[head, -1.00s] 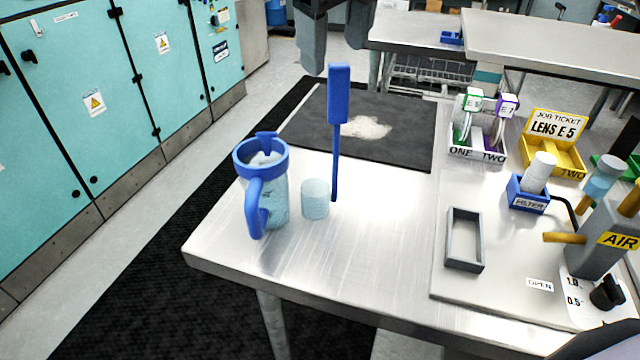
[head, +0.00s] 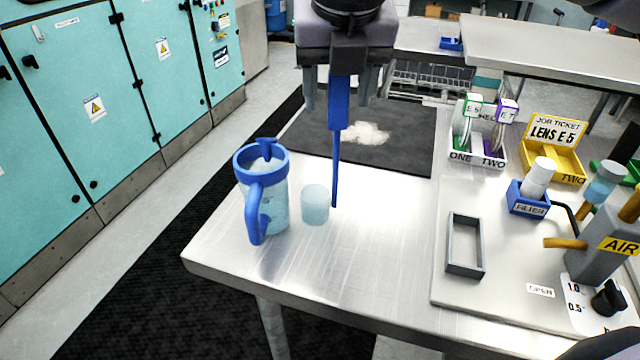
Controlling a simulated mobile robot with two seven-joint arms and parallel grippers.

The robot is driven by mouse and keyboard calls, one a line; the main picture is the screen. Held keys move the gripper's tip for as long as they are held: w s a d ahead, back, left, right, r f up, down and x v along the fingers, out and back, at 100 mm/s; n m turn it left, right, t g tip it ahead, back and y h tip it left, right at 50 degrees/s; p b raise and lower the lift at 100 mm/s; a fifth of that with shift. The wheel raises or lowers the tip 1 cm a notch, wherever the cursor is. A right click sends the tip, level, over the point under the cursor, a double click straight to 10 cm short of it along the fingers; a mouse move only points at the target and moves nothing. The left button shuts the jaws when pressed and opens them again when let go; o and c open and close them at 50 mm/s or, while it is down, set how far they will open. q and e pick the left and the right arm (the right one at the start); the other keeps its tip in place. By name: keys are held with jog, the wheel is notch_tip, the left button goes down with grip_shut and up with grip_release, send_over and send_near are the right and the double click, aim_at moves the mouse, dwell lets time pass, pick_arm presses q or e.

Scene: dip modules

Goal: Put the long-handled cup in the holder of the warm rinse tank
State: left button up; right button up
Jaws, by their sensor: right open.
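The long-handled cup is a small pale translucent cup (head: 315,206) on the steel table, with a thin blue stem rising beside it to a thick blue grip (head: 338,105). It stands upright. My right gripper (head: 342,98) is open at the top of the view, pointing down, with one finger on each side of the grip as seen from here. It covers the grip's top end; whether it touches is unclear. My left gripper is out of view. I cannot identify the warm rinse tank or its holder in this view.
A clear jug (head: 276,205) with blue rim and handle stands close left of the cup. A dark mat (head: 400,140) with a white patch lies behind. At right are a grey rectangular frame (head: 465,262), a blue filter box (head: 528,205) and a yellow tray (head: 568,165). The table's front middle is clear.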

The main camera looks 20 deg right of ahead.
jog(key=shift+x, duration=1.5)
jog(key=shift+d, duration=0.1)
grip_shut()
jog(key=shift+r, duration=0.1)
jog(key=shift+r, duration=0.1)
